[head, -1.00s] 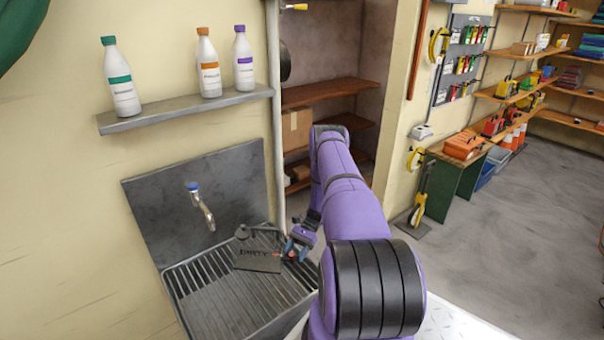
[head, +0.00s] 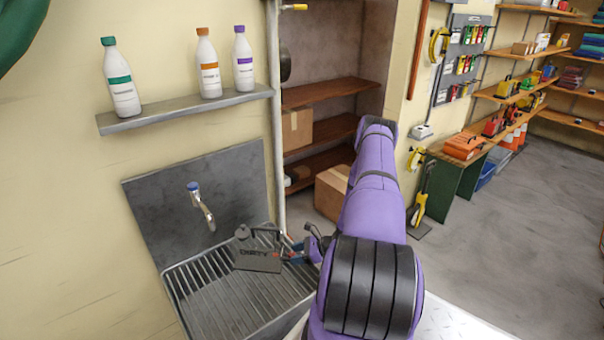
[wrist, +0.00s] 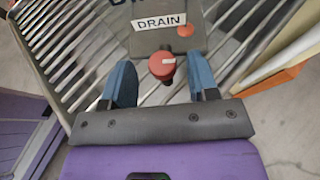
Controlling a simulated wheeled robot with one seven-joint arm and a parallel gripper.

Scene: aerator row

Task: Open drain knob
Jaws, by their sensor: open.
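The drain knob (wrist: 162,66) is round and red with a white mark on top. It sits at the near edge of a dark grey box (wrist: 160,38) with a white "DRAIN" label, in the wrist view. The box also shows on the sink grate in the head view (head: 258,260), where the knob cannot be made out. My gripper (wrist: 161,78) is open, its two blue fingers on either side of the knob with a gap at each side. In the head view my gripper (head: 295,250) is at the box's right side, partly hidden by my arm.
The box rests on a ribbed metal sink (head: 225,300) below a tap (head: 202,205). A vertical pipe (head: 279,150) stands close behind my gripper. An orange-edged thing (wrist: 275,80) lies right of the fingers. A shelf (head: 190,108) with bottles is above the sink.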

